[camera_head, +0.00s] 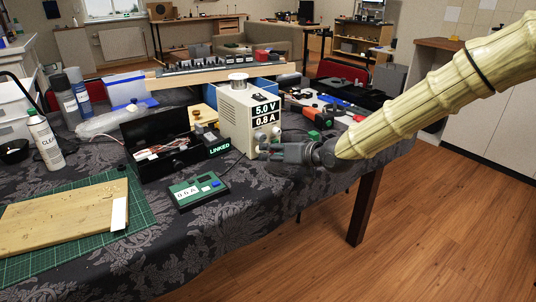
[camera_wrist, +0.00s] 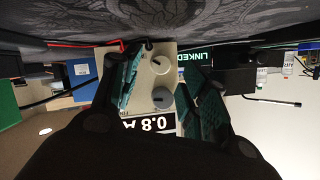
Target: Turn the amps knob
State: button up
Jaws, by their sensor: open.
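The power supply (camera_head: 234,122) is a cream box on the table, its display reading 5.0 V and 0.8 A. In the wrist view its front panel (camera_wrist: 142,61) appears upside down, with a light knob (camera_wrist: 161,65) and a greyer knob (camera_wrist: 161,98) between my fingers. I cannot read which one is the amps knob. My gripper (camera_head: 268,151) is at the lower front of the supply. In the wrist view my gripper (camera_wrist: 165,82) is open, its teal finger pads on either side of the knobs. Contact with a knob cannot be made out.
A black open box (camera_head: 165,150) with wires and a green meter (camera_head: 197,189) stand to the left. A cutting mat (camera_head: 142,215) holds a wooden board (camera_head: 65,218). Tools (camera_head: 320,115) lie behind my gripper. The table's front edge is close by.

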jog(key=shift+x, duration=1.4)
grip_shut()
